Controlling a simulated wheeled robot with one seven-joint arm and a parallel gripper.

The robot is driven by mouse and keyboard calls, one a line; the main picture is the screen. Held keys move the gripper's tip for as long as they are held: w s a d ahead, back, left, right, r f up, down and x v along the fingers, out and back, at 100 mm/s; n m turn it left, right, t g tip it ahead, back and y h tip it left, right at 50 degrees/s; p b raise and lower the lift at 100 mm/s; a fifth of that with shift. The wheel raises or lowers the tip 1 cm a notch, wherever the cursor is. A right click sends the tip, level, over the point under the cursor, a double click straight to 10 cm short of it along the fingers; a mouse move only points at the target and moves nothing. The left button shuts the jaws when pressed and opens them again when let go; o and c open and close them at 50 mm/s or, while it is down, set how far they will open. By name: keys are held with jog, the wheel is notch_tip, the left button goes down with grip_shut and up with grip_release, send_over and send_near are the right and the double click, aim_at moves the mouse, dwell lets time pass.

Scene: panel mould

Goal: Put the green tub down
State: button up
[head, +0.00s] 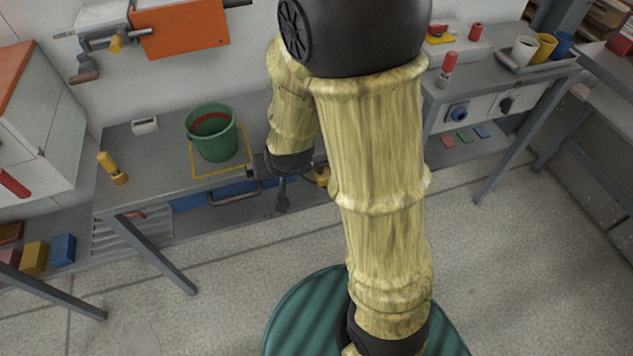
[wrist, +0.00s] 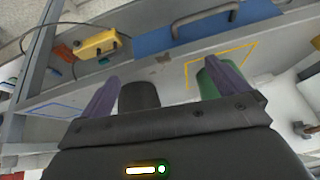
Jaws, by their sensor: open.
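The green tub (head: 217,141) stands upright on the grey bench at the left, inside a yellow outlined square (head: 221,172). Something red shows inside its rim. My gripper (head: 282,200) is to the right of the tub, near the bench's front edge, apart from it. In the wrist view my gripper (wrist: 160,88) has its two purple-grey fingers spread with nothing held between them. A green piece of the tub (wrist: 207,86) shows beside the right finger, which hides part of it, near the yellow outline (wrist: 222,62).
An orange panel with a clamp (head: 180,28) hangs above. A yellow item (wrist: 97,44) lies below the bench. Cups (head: 543,47) stand on a tray at right.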

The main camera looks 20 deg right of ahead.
jog(key=s+d+r+n+g, duration=0.1)
jog(key=s+d+r+g, duration=0.2)
jog(key=s+d, duration=0.3)
jog(key=s+r, duration=0.1)
jog(key=s, duration=0.2)
jog(key=shift+s+h, duration=0.3)
jog(key=shift+r, duration=0.1)
